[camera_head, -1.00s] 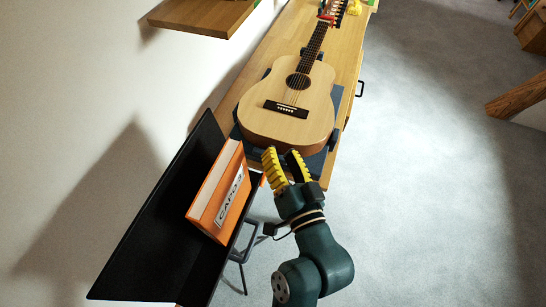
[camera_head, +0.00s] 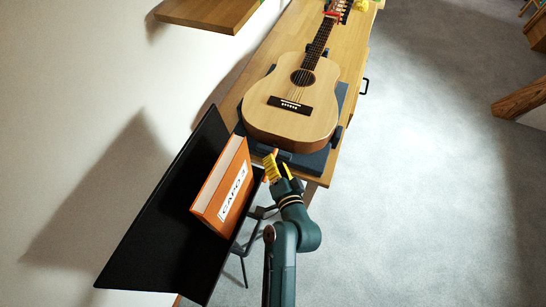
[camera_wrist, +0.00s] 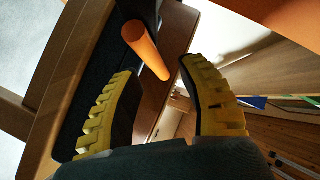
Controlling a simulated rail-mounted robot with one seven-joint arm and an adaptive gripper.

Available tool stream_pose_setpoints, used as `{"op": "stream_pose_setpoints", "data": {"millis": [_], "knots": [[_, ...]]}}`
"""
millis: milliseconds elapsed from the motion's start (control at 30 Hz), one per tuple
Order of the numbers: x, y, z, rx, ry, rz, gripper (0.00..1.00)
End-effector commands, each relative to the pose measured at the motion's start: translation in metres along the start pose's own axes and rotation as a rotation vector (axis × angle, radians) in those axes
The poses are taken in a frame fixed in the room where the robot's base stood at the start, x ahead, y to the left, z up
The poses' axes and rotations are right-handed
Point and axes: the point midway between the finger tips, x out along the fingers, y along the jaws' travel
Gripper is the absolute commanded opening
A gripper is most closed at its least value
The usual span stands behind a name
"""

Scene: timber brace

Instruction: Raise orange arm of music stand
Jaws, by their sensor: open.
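The black music stand (camera_head: 150,245) stands at the left with an orange box-like book labelled CAPO 3 (camera_head: 224,186) on it. The stand's orange arm (camera_wrist: 146,48) shows in the wrist view as a short round rod. Its tip is a small orange bit by my fingers in the head view (camera_head: 276,151). My gripper (camera_head: 276,167), with yellow ribbed fingers, is open at the stand's right edge. Whether the rod is deep between the fingers is hard to tell.
A guitar (camera_head: 292,105) lies on a dark padded support on the wooden bench (camera_head: 345,60), just beyond my gripper. A wooden shelf (camera_head: 210,12) sticks out from the wall at upper left. The grey floor (camera_head: 430,180) at the right is open.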

Motion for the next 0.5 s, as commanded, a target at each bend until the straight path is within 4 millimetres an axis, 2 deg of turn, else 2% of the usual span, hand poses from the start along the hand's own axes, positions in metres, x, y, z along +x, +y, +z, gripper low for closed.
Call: {"op": "stream_pose_setpoints", "data": {"millis": [100, 200, 500], "knots": [[0.019, 0.000, 0.000, -0.001, 0.000, -0.001, 0.41], [0.026, 0.000, 0.000, 0.000, 0.000, 0.000, 0.41], [0.028, 0.000, 0.000, 0.000, 0.000, 0.000, 0.41]]}}
